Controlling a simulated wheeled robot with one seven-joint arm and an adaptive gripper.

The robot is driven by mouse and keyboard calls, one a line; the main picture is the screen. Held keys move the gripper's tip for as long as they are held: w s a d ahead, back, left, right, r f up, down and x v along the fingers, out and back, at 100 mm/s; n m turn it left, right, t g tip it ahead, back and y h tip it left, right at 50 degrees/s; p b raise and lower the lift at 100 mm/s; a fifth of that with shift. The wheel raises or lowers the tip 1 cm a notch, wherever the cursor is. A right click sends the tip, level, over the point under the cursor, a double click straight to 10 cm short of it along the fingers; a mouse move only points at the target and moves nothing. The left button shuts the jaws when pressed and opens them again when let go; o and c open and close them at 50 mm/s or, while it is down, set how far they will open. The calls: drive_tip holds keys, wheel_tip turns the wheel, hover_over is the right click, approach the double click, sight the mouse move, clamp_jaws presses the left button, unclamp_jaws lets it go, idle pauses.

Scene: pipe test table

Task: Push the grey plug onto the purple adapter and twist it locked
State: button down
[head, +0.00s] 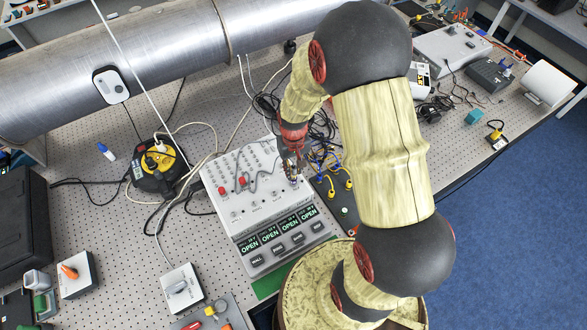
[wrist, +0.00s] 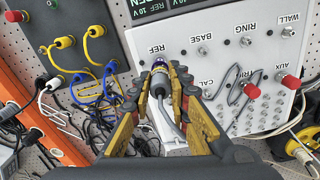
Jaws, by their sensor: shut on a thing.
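In the wrist view my gripper (wrist: 160,78) is shut on the grey plug (wrist: 161,88), with one finger on each side. A grey cable runs from the plug back between the fingers. A purple ring of the adapter (wrist: 159,67) shows just beyond the plug, by the REF label on the white instrument box (wrist: 215,25). Plug and adapter look in line and close together; I cannot tell how deep the plug sits or whether it is locked. In the head view my gripper (head: 293,176) is at the right side of the box, and the plug is mostly hidden.
Red plugs (wrist: 252,91) with grey leads sit on the box panel. A dark panel (wrist: 80,35) with yellow and blue leads lies beside it. Loose cables (head: 270,100) lie behind the box. A yellow cable reel (head: 158,165) stands to its left. A large metal pipe (head: 170,45) crosses behind.

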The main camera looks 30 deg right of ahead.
drive_tip(key=shift+f+b, duration=0.9)
drive_tip(key=shift+f, duration=0.35)
drive_tip(key=m, duration=0.4)
drive_tip(key=shift+m, duration=0.4)
drive_tip(key=shift+f+b, duration=0.1)
drive_tip(key=shift+b, duration=0.25)
drive_tip(key=shift+w+f+m, duration=0.1)
drive_tip(key=shift+m, duration=0.3)
